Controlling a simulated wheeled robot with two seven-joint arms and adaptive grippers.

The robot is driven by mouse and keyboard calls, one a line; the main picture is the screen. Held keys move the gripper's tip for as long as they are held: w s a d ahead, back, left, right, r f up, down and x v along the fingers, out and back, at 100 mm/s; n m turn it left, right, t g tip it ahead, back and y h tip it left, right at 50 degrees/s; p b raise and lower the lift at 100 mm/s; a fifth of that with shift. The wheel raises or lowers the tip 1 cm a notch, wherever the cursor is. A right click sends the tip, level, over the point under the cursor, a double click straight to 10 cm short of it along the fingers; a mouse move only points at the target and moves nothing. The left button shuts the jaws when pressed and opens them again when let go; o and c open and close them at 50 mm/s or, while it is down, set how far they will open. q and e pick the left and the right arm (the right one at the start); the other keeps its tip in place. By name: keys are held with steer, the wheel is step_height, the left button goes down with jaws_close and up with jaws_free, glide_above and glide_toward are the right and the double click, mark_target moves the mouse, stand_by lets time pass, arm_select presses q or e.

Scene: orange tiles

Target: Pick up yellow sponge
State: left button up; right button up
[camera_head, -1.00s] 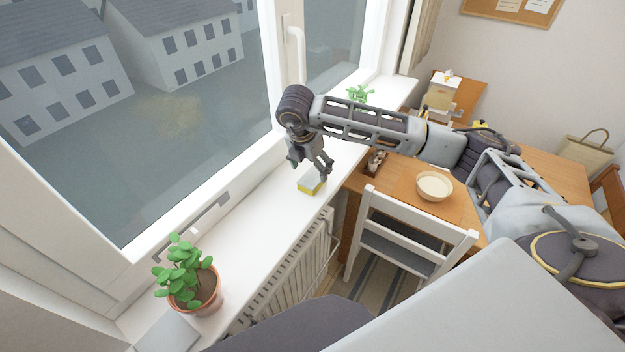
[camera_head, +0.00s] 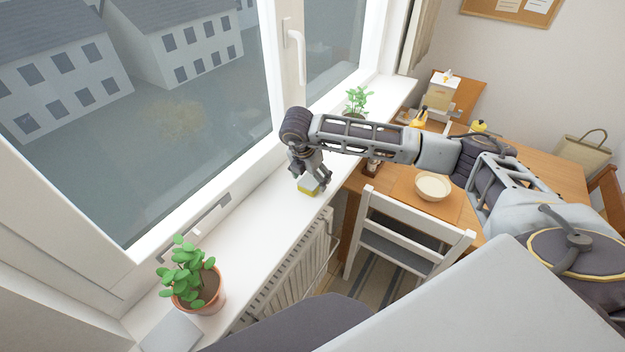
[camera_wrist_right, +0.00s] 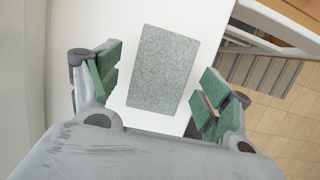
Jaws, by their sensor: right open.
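The yellow sponge (camera_head: 308,190), with a pale grey top, lies on the white windowsill. Its grey top fills the middle of the right wrist view (camera_wrist_right: 162,70). My right gripper (camera_head: 312,184) is open above the sponge and partly covers it in the head view. In the wrist view its green-padded fingers (camera_wrist_right: 158,88) stand on either side of the sponge, with a gap on each side. My left gripper is not in view.
The window frame runs along the sill's left. A potted plant (camera_head: 195,283) stands on the near sill and another plant (camera_head: 357,100) farther along. A white chair (camera_head: 415,232) and a wooden table with a bowl (camera_head: 433,186) stand to the right.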

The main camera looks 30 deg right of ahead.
steer(key=shift+d+f, duration=0.15)
steer(key=shift+f, duration=0.3)
steer(key=shift+f+b, duration=0.25)
steer(key=shift+b, duration=0.2)
stand_by(0.9)
steer(key=shift+c, duration=0.4)
steer(key=c, duration=0.8)
